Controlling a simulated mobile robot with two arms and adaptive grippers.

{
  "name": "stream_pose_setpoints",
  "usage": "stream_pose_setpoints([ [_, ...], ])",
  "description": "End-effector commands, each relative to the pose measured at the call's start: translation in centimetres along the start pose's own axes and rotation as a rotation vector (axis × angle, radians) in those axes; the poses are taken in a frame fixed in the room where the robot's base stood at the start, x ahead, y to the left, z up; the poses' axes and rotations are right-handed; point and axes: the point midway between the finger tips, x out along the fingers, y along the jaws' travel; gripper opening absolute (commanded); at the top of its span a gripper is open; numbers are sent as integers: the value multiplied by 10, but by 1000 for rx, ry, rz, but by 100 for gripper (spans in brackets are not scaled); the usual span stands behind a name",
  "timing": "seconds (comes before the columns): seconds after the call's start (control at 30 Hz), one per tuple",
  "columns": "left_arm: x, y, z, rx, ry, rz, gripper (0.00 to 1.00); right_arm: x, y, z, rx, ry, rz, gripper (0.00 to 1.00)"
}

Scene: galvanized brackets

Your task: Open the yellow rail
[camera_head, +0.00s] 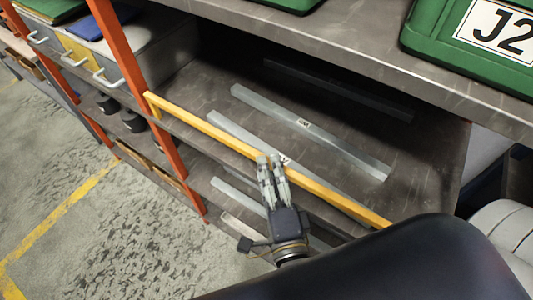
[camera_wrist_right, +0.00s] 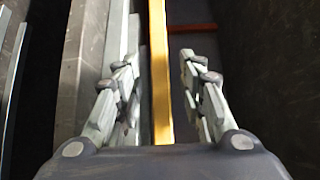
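The yellow rail (camera_head: 205,126) runs along the front edge of the middle shelf, from the orange post down to the lower right. My right gripper (camera_head: 269,160) is at the rail's middle, its fingertips overlapping the rail in the head view. In the right wrist view, the gripper (camera_wrist_right: 159,62) is open, with the yellow rail (camera_wrist_right: 159,85) running between its two parted fingers. I see a gap on both sides of the rail, wider on the right. My left gripper is not in view.
Behind the rail lie grey metal brackets (camera_head: 315,131) with labels on the shelf (camera_head: 190,85). An orange post (camera_head: 120,52) stands at the left, beside grey drawers (camera_head: 75,58). Green bins (camera_head: 430,30) stand on the shelf above. The floor (camera_head: 110,230) at left is clear.

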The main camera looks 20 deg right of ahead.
Motion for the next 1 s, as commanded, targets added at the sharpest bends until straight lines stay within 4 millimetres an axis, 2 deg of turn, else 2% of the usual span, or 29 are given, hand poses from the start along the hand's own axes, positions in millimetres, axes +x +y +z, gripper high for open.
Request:
stream_pose_setpoints([
  [0.1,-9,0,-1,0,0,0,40,17,-3,0,0,1,-3,37],
  [0.23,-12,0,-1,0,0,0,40,27,-2,0,-1,1,-2,37],
  [0.6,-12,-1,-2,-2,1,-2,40,32,0,0,0,1,0,37],
  [0.63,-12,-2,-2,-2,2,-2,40,32,0,0,0,1,0,32],
  [0.77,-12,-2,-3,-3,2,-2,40,32,0,0,0,1,0,3],
  [0.8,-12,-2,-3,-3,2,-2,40,32,0,0,0,1,0,0],
  [1.0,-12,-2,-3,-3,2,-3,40,32,1,0,-2,0,-2,0],
])
